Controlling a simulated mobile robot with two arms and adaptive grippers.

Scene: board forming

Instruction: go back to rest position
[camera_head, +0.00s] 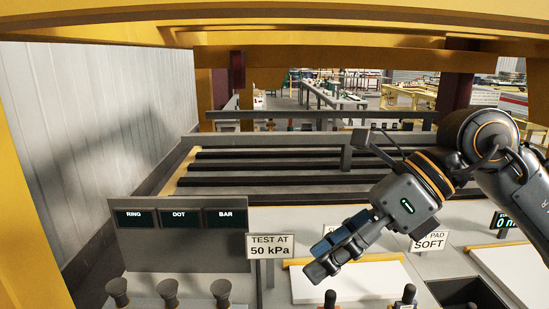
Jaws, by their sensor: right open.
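My right gripper (338,250) hangs in the right half of the head view, its arm coming in from the right. Its blue-and-grey fingers point down and to the left, just above a white board (362,276) and right of the "TEST AT 50 kPa" sign (270,247). The fingers hold nothing that I can see. Whether they touch the board is unclear. My left gripper is not in the view.
A grey panel with RING, DOT and BAR displays (180,218) stands at left, with several dark knobs (168,291) below. A "SOFT" sign (429,241) and a dark bin (466,293) are at right. Yellow frame beams (300,60) cross overhead.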

